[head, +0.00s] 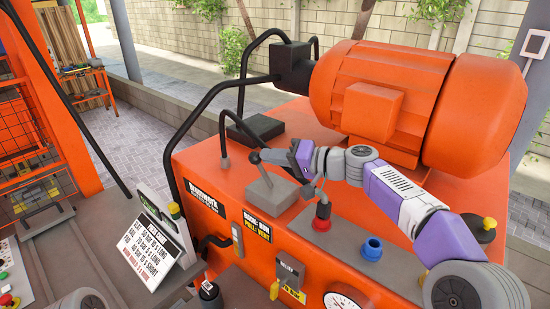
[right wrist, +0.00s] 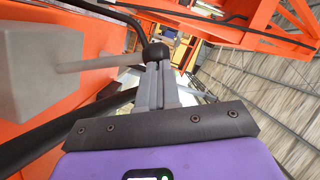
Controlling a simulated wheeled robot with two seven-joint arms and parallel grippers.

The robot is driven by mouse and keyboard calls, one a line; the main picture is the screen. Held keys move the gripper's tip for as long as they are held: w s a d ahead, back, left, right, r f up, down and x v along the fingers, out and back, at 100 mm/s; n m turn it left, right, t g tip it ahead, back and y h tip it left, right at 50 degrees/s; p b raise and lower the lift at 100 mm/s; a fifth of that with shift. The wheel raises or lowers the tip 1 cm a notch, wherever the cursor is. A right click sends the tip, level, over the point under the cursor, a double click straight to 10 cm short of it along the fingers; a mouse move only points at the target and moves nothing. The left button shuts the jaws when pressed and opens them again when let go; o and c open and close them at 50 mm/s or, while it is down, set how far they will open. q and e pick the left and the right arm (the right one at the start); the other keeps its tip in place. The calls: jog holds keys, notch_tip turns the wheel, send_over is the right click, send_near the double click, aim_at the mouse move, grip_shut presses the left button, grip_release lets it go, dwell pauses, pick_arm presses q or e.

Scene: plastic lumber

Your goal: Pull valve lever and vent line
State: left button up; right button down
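The valve is a grey block (head: 272,195) on top of the orange machine, with a thin lever ending in a dark ball knob (head: 254,157). A label beside it (head: 257,226) reads "BACK: RUN, PULL: VENT". My right gripper (head: 270,156) reaches in from the right, its tips at the knob. In the right wrist view, the grey block (right wrist: 40,70) is at left and its rod runs to the black knob (right wrist: 155,53). The two grey fingers (right wrist: 157,85) lie close together, their tips at the knob; contact is unclear. My left gripper is out of view.
A large orange motor (head: 385,95) stands behind my right arm. Black bent pipes (head: 190,125) rise left of the valve. A red button (head: 321,218), a blue knob (head: 372,249) and a gauge (head: 342,301) are on the near panel. A white sign (head: 155,240) stands at left.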

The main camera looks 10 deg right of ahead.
jog(key=shift+r, duration=0.15)
jog(key=w+d+r+v, duration=0.1)
jog(key=w+v, duration=0.1)
jog(key=v, duration=1)
jog(key=shift+s+d+r, duration=0.25)
jog(key=shift+d, duration=0.15)
jog(key=shift+p, duration=0.35)
